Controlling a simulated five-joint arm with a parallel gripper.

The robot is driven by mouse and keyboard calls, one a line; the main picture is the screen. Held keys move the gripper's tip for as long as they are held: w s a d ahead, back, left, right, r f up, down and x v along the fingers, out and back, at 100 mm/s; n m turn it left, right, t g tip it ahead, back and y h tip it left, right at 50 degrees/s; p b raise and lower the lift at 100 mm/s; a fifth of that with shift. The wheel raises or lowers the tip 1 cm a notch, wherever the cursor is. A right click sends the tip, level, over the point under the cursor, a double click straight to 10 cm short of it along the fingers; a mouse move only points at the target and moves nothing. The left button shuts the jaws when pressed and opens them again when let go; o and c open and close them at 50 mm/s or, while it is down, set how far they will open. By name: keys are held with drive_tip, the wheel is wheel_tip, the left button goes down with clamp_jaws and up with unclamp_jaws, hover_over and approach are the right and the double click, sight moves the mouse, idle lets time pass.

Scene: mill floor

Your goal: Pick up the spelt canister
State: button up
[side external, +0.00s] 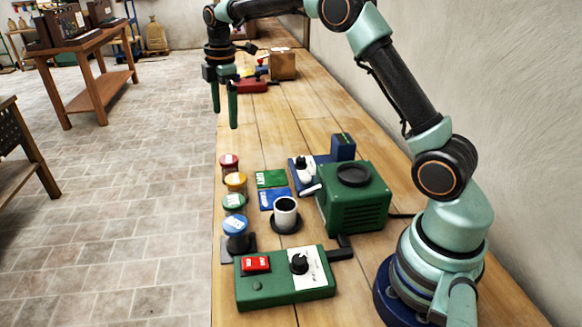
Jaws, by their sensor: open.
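Several small round canisters with labelled lids stand in a row along the left edge of the wooden bench: a red-lidded canister (229,165), an orange-lidded canister (236,183), a green-lidded canister (234,204) and a blue-lidded canister (236,226). The lettering is too small to read, so I cannot tell which is the spelt one. The blue-lidded canister stands at a dark holder. My gripper (224,118) is open and empty, its two green fingers pointing down. It hangs above the bench's left edge, beyond the row and apart from it.
Right of the row are a green card (270,179), a blue card (274,199), a white cup (286,211) on a dark base, and a green machine (355,205). A green control box (285,278) lies in front. A brown box (282,65) stands at the back.

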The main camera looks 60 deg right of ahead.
sight(229, 159)
drive_tip(key=f, duration=0.5)
drive_tip(key=w+d+f+n, duration=0.1)
drive_tip(key=f, duration=0.5)
drive_tip(key=w+f+n, duration=0.1)
drive_tip(key=f, duration=0.5)
drive_tip(key=shift+w+d+f+g, duration=0.15)
drive_tip(key=shift+f+g, duration=0.05)
drive_tip(key=shift+g, duration=0.2)
clamp_jaws()
drive_tip(key=shift+r, duration=0.1)
